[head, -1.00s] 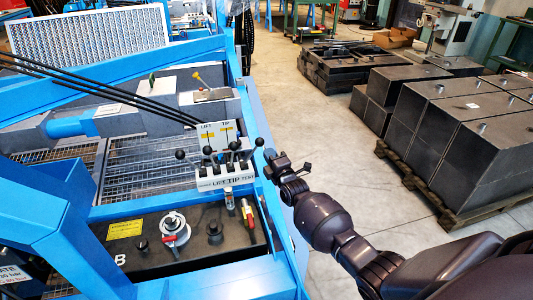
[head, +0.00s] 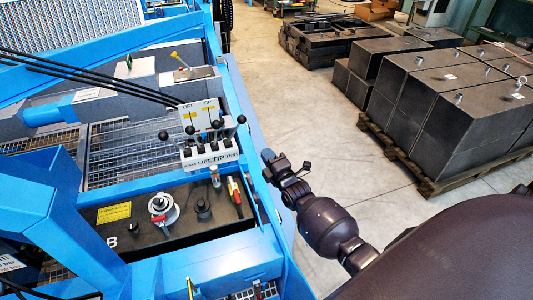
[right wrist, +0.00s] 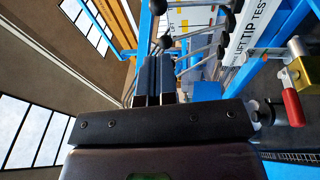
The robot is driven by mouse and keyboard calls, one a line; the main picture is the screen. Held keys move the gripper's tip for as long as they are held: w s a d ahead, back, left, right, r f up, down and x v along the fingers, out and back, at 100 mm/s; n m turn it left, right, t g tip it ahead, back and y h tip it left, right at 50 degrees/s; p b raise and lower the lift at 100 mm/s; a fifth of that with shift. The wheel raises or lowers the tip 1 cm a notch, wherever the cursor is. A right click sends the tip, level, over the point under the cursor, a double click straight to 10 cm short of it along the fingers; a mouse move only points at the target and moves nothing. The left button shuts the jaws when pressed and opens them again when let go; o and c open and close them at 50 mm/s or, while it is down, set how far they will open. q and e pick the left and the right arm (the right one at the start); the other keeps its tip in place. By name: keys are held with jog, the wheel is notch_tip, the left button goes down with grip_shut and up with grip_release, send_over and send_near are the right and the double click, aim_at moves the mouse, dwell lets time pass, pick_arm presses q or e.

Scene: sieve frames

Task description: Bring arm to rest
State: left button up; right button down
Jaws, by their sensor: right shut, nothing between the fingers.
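My right gripper (head: 267,155) is shut and empty. In the head view it stands just right of the blue machine's edge, right of and below the lever block (head: 210,160) marked LIFT, TIP, TEST. Several black-knobbed levers (head: 190,136) rise from that block. In the right wrist view, the closed fingers (right wrist: 156,75) point toward the levers, whose knobs and rods show beyond them. I see a gap between fingers and levers in the head view. My left gripper is in neither view.
The blue machine frame (head: 245,92) fills the left. A black panel with a red-handled valve (head: 235,190) and a round filler cap (head: 160,204) lies below the levers. Dark steel boxes (head: 470,105) stand on a wooden pallet (head: 427,186) at right. The concrete floor between is clear.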

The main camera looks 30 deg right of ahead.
dwell(0.4)
jog(key=s+a+m+g+y, duration=0.2)
jog(key=s+a+m+g, duration=0.3)
jog(key=m, duration=0.7)
jog(key=s+a+f+m+g, duration=0.1)
jog(key=s+f, duration=0.1)
jog(key=s, duration=0.7)
jog(key=s+a+f+m+g, duration=0.1)
jog(key=s+f+m, duration=0.1)
jog(key=s, duration=0.7)
jog(key=s+a+f+m+g+h, duration=0.1)
jog(key=s+a+f, duration=0.1)
jog(key=s, duration=0.7)
jog(key=shift+f+m+g, duration=0.3)
jog(key=shift+f, duration=0.3)
